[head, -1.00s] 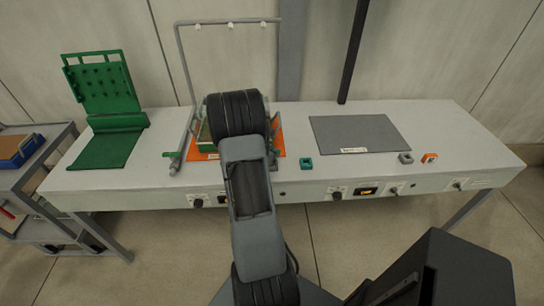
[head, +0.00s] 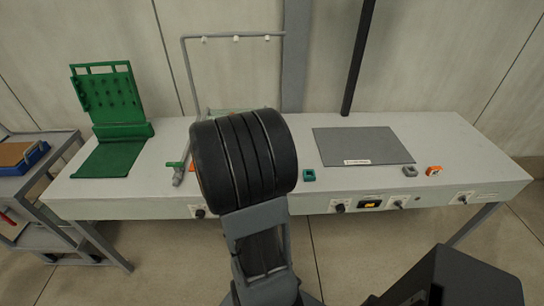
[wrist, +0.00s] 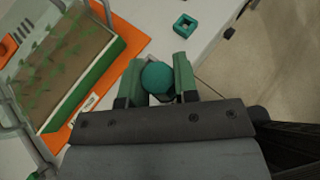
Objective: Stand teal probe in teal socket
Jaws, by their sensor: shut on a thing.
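The teal probe (wrist: 157,77) shows in the wrist view as a round teal end between the fingers of my gripper (wrist: 158,82). My gripper is shut on it. The rest of the probe is hidden below that end. The teal socket (head: 309,175) is a small square block near the bench's front edge, just right of my arm in the head view. In the wrist view the socket (wrist: 185,24) lies ahead of the gripper, slightly right, with its opening visible and empty. The gripper and probe are hidden behind my arm in the head view.
A planted tray (wrist: 65,65) on an orange mat (wrist: 131,36) lies left of the gripper, under a pipe frame (head: 184,75). A grey mat (head: 362,147), a grey socket (head: 410,171) and an orange socket (head: 433,171) are to the right. A green rack (head: 108,95) stands far left.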

